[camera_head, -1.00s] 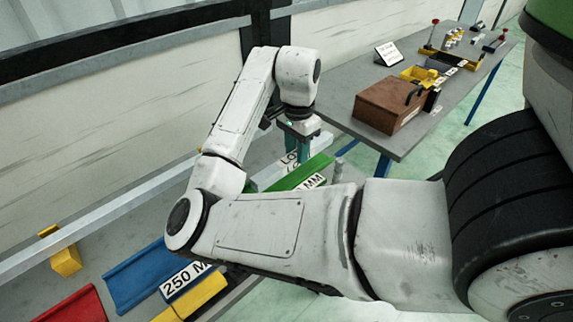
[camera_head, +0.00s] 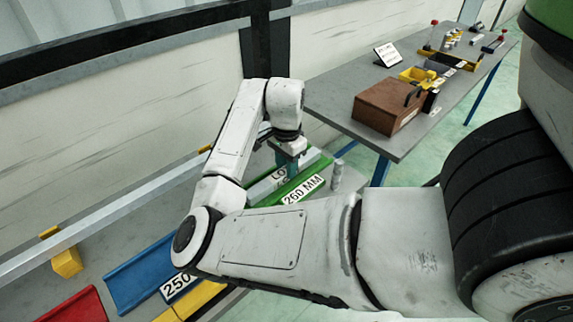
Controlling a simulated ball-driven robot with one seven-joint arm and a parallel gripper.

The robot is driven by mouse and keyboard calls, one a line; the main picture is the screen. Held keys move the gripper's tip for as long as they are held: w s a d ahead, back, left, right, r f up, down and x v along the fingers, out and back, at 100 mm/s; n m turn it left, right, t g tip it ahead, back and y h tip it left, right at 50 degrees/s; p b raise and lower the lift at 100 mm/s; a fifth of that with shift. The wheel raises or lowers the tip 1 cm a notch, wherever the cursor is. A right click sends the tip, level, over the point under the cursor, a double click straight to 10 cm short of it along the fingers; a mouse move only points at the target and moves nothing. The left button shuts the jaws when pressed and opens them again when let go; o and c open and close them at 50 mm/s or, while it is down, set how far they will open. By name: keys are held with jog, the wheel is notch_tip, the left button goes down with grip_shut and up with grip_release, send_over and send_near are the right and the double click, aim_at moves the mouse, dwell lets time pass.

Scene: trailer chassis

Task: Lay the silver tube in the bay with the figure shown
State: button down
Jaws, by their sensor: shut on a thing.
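My gripper (camera_head: 290,165) points down over the green bay (camera_head: 300,181), partly hidden by my wrist. It is shut on the silver tube (camera_head: 262,188), a pale grey length lying lengthwise along the green bay's far side. A white label beginning "LO" shows beside the jaws. The label on the green bay (camera_head: 303,190) seems to read 260 MM. The blue bay (camera_head: 140,272) has a label (camera_head: 178,287) with 250 visible, the rest hidden by my arm. I cannot tell whether the tube touches the green bay.
A red bay (camera_head: 72,307) and yellow pieces (camera_head: 190,302) lie at lower left, with a yellow block (camera_head: 67,262) near the long silver rail (camera_head: 100,222). A grey post (camera_head: 337,176) stands beyond the green bay. A table (camera_head: 340,110) holds a brown box (camera_head: 386,107) and a small sign (camera_head: 388,54).

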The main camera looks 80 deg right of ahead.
jog(key=c, duration=0.8)
grip_release()
notch_tip(320, 180, up, 12)
jog(key=shift+r, duration=0.1)
